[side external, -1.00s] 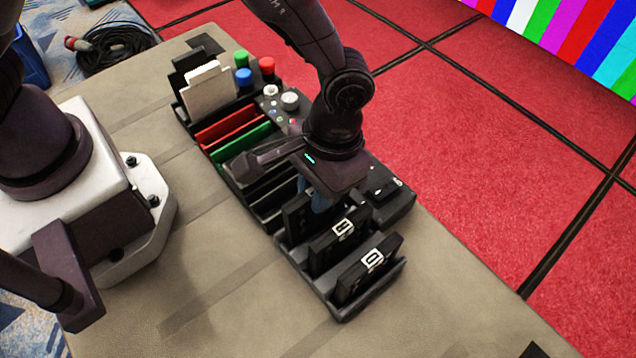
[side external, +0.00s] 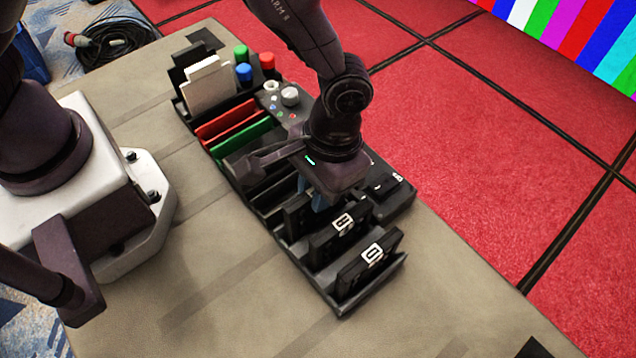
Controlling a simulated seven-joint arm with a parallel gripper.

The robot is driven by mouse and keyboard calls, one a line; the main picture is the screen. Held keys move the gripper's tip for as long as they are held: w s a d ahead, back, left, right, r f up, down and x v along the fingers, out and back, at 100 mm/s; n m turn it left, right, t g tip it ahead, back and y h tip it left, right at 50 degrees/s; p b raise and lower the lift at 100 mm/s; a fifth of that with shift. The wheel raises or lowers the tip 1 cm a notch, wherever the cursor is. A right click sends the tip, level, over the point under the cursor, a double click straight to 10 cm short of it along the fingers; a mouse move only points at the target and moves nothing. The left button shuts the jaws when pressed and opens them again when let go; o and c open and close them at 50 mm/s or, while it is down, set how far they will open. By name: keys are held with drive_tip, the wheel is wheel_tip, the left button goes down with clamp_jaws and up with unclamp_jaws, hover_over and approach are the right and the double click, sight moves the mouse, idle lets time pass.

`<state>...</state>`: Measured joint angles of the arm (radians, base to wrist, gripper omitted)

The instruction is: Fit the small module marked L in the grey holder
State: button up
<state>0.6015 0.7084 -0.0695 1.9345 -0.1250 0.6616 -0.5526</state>
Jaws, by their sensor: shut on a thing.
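My gripper (side external: 317,203) points down over the near half of the black slotted rack. Its bluish fingers are mostly hidden by the wrist. It is shut on a black module (side external: 296,214), which stands upright in or just over a rack slot; whether it is fully seated cannot be told. No mark shows on this module, so I cannot tell if it is the L one. Two similar black modules with white labels stand in front, a middle one (side external: 328,246) and a nearest one (side external: 357,277). The dark grey holder (side external: 372,300) surrounds their lower parts.
Red (side external: 226,118) and green (side external: 243,139) plates stand farther back in the rack. White cards (side external: 208,85), coloured caps (side external: 244,73) and a knob panel (side external: 290,96) are at the far end. The table's left front is clear.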

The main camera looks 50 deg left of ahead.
drive_tip(key=shift+f, duration=0.5)
idle(1.0)
drive_tip(key=o, duration=1)
drive_tip(key=shift+o, duration=0.2)
drive_tip(key=shift+r, duration=0.1)
drive_tip(key=shift+r, duration=3.95)
